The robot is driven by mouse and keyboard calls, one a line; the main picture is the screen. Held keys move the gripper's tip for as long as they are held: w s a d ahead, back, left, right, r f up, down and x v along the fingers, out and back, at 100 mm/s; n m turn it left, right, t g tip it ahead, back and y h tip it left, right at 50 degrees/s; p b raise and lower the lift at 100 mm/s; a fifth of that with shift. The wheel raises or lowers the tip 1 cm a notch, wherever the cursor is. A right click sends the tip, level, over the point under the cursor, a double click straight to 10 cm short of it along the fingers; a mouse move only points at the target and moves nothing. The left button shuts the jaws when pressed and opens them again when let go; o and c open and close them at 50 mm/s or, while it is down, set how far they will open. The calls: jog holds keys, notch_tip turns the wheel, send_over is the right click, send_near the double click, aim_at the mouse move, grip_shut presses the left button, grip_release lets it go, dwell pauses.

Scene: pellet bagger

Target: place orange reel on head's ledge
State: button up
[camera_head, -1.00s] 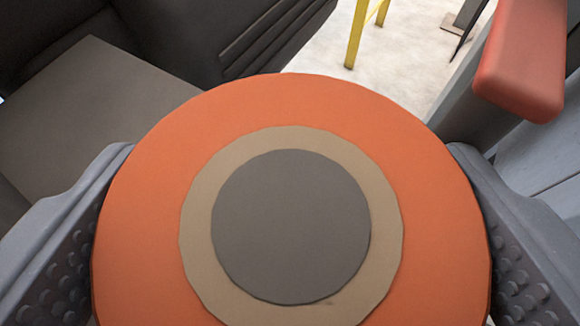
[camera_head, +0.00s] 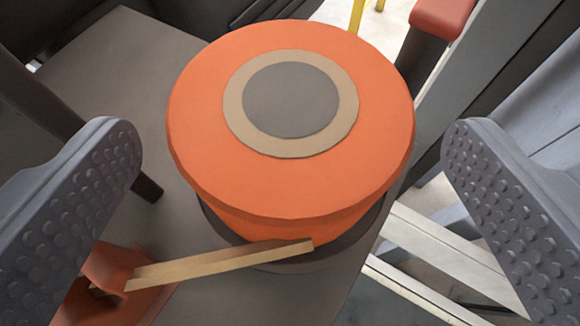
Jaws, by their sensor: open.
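The orange reel (camera_head: 290,185) stands upright in the upper middle of the view, with a tan ring and a grey hub on its top face. It rests on a dark grey flat surface, which looks like the head's ledge (camera_head: 120,75). A dark round base shows under the reel. My gripper (camera_head: 290,160) is open, one textured finger on each side of the picture. Both fingers are apart from the reel, with visible gaps, and the reel lies ahead of them. The far side of the reel is hidden.
A tan strip (camera_head: 220,265) lies across the reel's near side, by an orange part (camera_head: 125,285) at lower left. A dark bar (camera_head: 75,125) stands at left. A red-orange block (camera_head: 440,18) and pale metal rails (camera_head: 450,255) are at right. A yellow post (camera_head: 357,15) stands behind.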

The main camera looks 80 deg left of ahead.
jog(key=v, duration=0.7)
jog(key=shift+d, duration=0.15)
